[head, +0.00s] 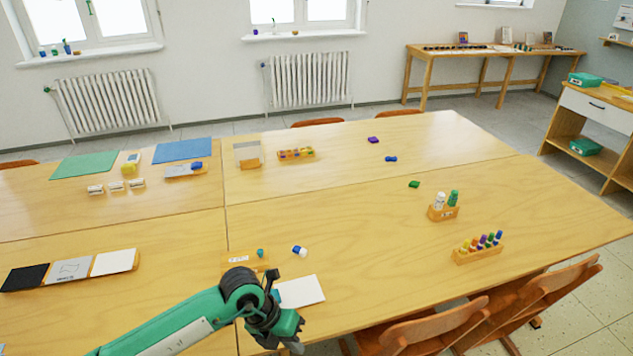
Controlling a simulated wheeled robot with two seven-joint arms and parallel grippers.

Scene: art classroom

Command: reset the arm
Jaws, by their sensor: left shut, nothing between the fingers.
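My left arm comes in from the lower left in the head view, green with dark joints. My left gripper (295,347) hangs at the table's front edge, pointing down. It is shut with nothing visible held, and it is partly cut off by the bottom of the picture. Part of a white sheet (304,290) lies on the table (350,220) just behind the wrist. My right arm and right gripper are not in view.
A small wooden holder (245,261) and a blue-and-white jar (300,251) stand close behind the arm. Wooden chairs (440,328) stand at the front edge. The table's middle is largely clear.

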